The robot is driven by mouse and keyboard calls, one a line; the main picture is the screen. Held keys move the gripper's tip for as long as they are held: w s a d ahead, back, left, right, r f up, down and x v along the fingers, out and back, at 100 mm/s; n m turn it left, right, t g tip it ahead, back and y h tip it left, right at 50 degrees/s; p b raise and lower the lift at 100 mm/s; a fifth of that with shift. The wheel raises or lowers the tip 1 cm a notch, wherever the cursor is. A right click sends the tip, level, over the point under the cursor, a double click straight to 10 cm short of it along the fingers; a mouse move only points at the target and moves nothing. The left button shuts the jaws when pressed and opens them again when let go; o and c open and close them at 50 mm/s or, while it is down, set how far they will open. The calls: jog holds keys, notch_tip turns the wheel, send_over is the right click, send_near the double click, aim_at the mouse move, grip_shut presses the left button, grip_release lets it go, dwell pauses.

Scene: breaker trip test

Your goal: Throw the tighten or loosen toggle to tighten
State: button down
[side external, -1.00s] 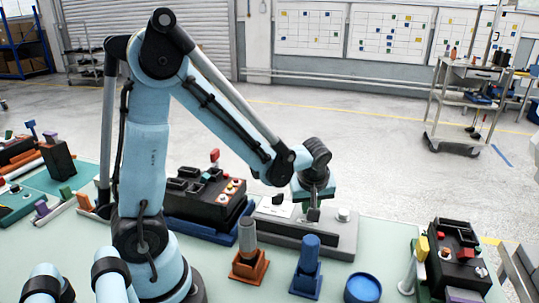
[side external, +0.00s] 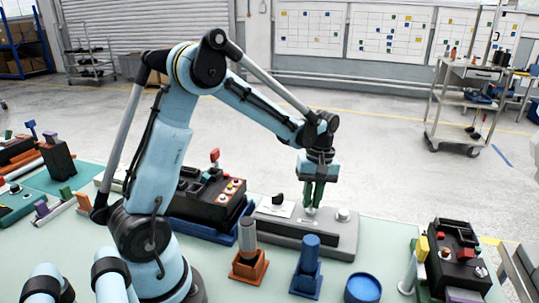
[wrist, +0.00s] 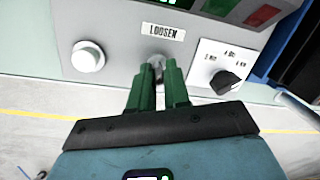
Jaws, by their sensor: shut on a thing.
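The grey control box (side external: 340,243) stands on the table. The toggle (wrist: 161,60) is a small metal lever on its top, just beside a white label (wrist: 163,32) reading LOOSEN. No TIGHTEN label can be read in these views. My gripper (wrist: 159,66) has green fingers closed around the toggle; the fingers hide most of it, so its lean cannot be told. In the side external view my gripper (side external: 311,206) points down onto the box, between the black knob and the white button.
On the box, a white round button (wrist: 88,56) and a black rotary knob (wrist: 224,83) flank the toggle. A black button box (side external: 210,200) stands to the left. An orange-based grey cylinder (side external: 248,240), a blue post (side external: 308,258) and a blue round piece (side external: 362,288) stand in front.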

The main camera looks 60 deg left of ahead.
jog(key=shift+w+a+g+h, duration=0.25)
jog(key=shift+w+g+h, duration=0.15)
jog(key=shift+g+h, duration=0.45)
jog(key=shift+f, duration=0.1)
jog(key=c, duration=1.1)
grip_release()
jog(key=shift+a, duration=0.1)
jog(key=v, duration=1.2)
